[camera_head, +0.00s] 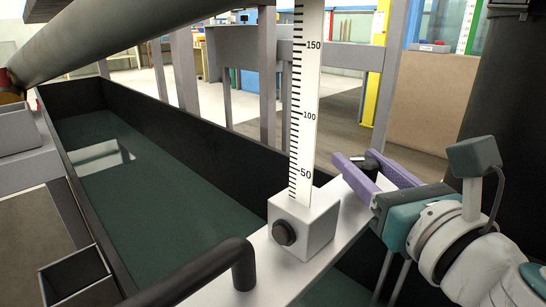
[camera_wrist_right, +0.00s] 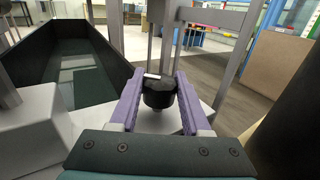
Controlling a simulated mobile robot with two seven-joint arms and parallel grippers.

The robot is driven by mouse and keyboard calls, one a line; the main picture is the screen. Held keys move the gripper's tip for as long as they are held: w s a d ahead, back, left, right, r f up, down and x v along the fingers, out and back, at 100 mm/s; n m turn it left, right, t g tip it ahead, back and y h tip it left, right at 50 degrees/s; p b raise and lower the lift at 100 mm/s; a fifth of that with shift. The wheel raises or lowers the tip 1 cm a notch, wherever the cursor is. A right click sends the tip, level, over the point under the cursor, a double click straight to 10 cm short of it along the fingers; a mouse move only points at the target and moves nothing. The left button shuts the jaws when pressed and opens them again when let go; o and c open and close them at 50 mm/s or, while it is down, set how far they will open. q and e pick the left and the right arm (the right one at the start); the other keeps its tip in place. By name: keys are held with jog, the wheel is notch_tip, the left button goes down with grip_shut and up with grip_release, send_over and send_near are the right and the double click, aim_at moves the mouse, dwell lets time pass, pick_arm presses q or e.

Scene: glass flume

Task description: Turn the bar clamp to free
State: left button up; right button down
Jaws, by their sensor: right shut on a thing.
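The bar clamp shows as a black knob (camera_head: 372,160) on the white bar (camera_head: 352,213), behind and right of the white block. In the right wrist view the black knob (camera_wrist_right: 158,95) stands between the two purple fingers, with a pale mark on its top. My right gripper (camera_head: 363,162) is shut on the knob, one finger on each side. The knob's lower part is partly hidden by the fingers in the head view. My left gripper is in neither view.
A white block (camera_head: 300,222) with a dark side knob (camera_head: 284,232) carries an upright scale (camera_head: 308,100) close to the gripper. A black bent handle (camera_head: 240,262) is in front. The dark-walled flume (camera_head: 215,150) holds dark green water. Grey posts stand behind.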

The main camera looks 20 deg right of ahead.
jog(key=shift+m+h, duration=0.4)
jog(key=shift+h, duration=0.4)
jog(key=shift+c, duration=1.9)
grip_release()
